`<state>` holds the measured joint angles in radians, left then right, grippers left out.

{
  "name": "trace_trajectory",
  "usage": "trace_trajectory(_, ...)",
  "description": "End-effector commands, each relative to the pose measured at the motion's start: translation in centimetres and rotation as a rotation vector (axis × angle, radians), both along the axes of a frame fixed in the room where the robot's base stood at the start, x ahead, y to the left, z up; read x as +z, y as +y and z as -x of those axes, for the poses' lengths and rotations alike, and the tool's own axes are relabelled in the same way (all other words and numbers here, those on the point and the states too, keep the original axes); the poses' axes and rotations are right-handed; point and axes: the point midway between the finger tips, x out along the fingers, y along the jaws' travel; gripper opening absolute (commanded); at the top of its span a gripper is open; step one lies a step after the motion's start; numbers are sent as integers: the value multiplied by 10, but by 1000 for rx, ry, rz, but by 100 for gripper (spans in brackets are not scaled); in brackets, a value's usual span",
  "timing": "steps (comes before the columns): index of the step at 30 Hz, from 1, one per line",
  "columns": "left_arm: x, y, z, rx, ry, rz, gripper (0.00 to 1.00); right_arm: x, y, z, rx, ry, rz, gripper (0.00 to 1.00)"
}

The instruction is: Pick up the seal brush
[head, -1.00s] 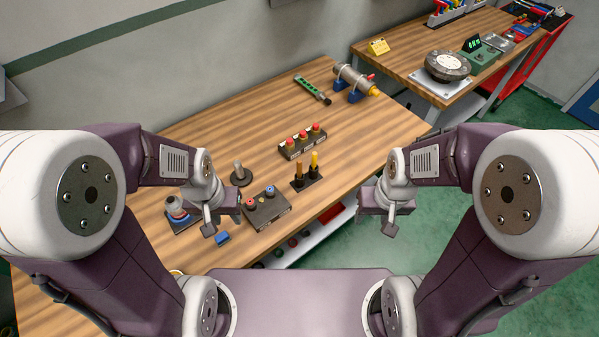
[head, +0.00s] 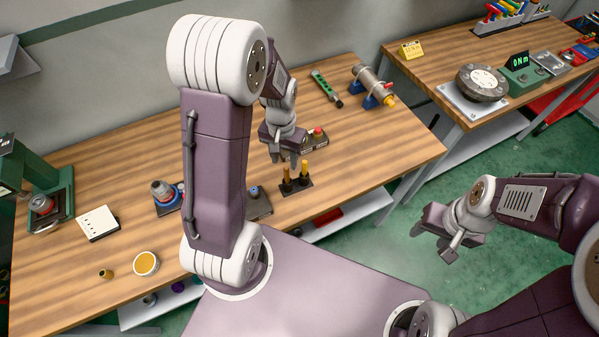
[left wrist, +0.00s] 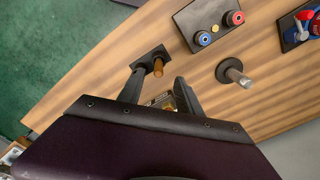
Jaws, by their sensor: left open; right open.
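Two upright handles, one brown (head: 286,177) and one yellow (head: 304,170), stand in a black holder (head: 296,187) near the table's front edge. One may be the seal brush; the bristles are not visible. The brown handle also shows in the left wrist view (left wrist: 158,67), just beyond the fingers. My left gripper (head: 283,158) is open above and slightly behind the holder. In the left wrist view its fingers (left wrist: 160,92) are apart, with a small yellowish thing partly visible between them. My right gripper (head: 434,243) is open and empty over the floor at the right.
A button box (head: 316,138) stands behind the holder, partly hidden by my left gripper. A dark box with blue and red knobs (left wrist: 218,26) and a grey peg on a round base (left wrist: 233,72) are nearby. A clamped pipe (head: 371,83) is at the back right.

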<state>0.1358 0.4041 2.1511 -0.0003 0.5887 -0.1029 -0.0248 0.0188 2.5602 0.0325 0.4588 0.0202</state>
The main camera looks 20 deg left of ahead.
Motion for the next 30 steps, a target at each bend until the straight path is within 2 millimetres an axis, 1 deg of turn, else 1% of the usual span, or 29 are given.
trace_trajectory(2, -3, 0, 0, 0, 1, 0, 42, 0, 0, 0, 0, 0, 0, 50)
trace_trajectory(6, -25, -1, 1, 0, 4, 1, 42, 3, 0, 0, 0, 0, 0, 50)
trace_trajectory(9, -36, -1, 0, 0, 1, 0, 42, 4, 0, 0, 0, 0, 0, 50)
trace_trajectory(14, -42, -1, 0, -1, 0, 0, 42, 5, 0, 0, 0, 0, 0, 50)
trace_trajectory(19, -70, -3, -2, -1, 4, 1, 42, 13, 0, 0, 0, 0, 0, 50)
trace_trajectory(21, -82, -3, -3, 0, 3, 0, 42, 13, 0, 0, 0, 0, 0, 50)
trace_trajectory(22, -85, -2, -3, 0, 1, 0, 42, 13, 0, 0, 0, 0, 0, 50)
trace_trajectory(25, -90, -2, -4, 0, -1, 0, 42, 13, 0, 0, 0, 0, 0, 50)
trace_trajectory(30, -91, -2, -4, 0, -3, 0, 42, 12, 0, 0, 0, 0, 0, 50)
